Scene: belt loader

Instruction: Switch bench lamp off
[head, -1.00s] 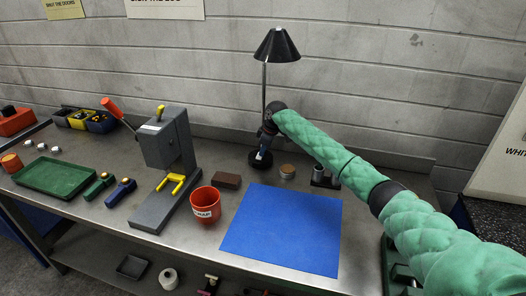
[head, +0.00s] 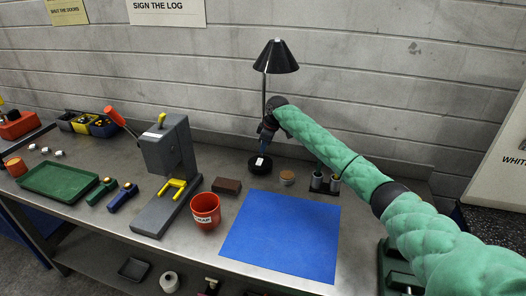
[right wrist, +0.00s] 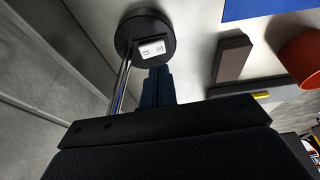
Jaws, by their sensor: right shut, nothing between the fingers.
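The bench lamp has a black cone shade (head: 276,58), a thin metal post and a round black base (head: 258,168) at the back of the bench. No glow shows under the shade, whose inside is hidden. A white rocker switch (right wrist: 152,49) sits on the base in the right wrist view. My right gripper (head: 265,149) is shut and empty, pointing down just above the base beside the post. Its blue fingers (right wrist: 158,84) show close to the switch; I cannot tell if they touch the base. My left gripper is not in view.
A brown block (head: 227,185), a red cup (head: 205,211) and a grey press (head: 168,160) stand left of the lamp. A small round tin (head: 287,178) and a holder with grey cylinders (head: 317,181) stand right. A blue mat (head: 282,235) lies in front, clear.

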